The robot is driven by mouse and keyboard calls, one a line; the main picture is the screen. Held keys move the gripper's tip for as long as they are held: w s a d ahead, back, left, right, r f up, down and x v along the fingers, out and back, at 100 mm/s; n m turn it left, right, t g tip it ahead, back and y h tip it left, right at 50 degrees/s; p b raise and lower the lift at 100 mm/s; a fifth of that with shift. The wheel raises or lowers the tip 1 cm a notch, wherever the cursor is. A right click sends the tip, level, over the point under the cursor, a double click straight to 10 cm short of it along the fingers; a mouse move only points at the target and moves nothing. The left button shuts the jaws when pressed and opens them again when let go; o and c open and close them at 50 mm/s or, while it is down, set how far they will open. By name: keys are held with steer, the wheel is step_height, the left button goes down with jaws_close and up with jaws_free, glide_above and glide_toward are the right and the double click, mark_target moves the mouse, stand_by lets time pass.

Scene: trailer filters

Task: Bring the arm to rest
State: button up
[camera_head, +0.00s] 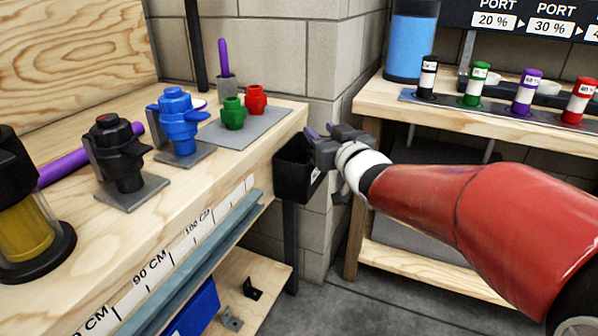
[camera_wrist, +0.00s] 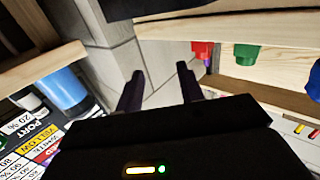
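My red and white arm reaches in from the right in the head view. My gripper (camera_head: 321,132) is at the corner between the two benches, beside and partly over the small black bin (camera_head: 292,178) on the left bench's end. In the wrist view my gripper (camera_wrist: 158,84) shows two dark fingers apart, with only grey wall between them. It is open and empty. The bin (camera_wrist: 165,8) also shows at the top of the wrist view. Whether the fingers touch the bin is hard to tell.
The left bench (camera_head: 215,175) carries a blue fitting (camera_head: 179,122), a black fitting (camera_head: 119,150), a green part (camera_head: 233,113) and a red part (camera_head: 256,98). The right bench (camera_head: 450,117) holds a blue cylinder (camera_head: 411,45) and several coloured bottles. Open floor lies between the benches.

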steer(key=shift+v, duration=1)
steer(key=s+d+f+m+g+h, duration=0.4)
steer(key=s+d+h, duration=0.4)
steer(key=d, duration=0.4)
steer(key=s+d+f+g, duration=0.1)
steer(key=s+f+g, duration=0.2)
steer(key=s, duration=0.7)
steer(key=s+d+f+m+g, duration=0.1)
steer(key=s+f+g, duration=0.2)
steer(key=s+f, duration=0.3)
steer(key=s, duration=0.4)
steer(key=shift+s+d+f+m, duration=0.15)
steer(key=shift+d+m, duration=0.05)
steer(key=shift+m, duration=0.1)
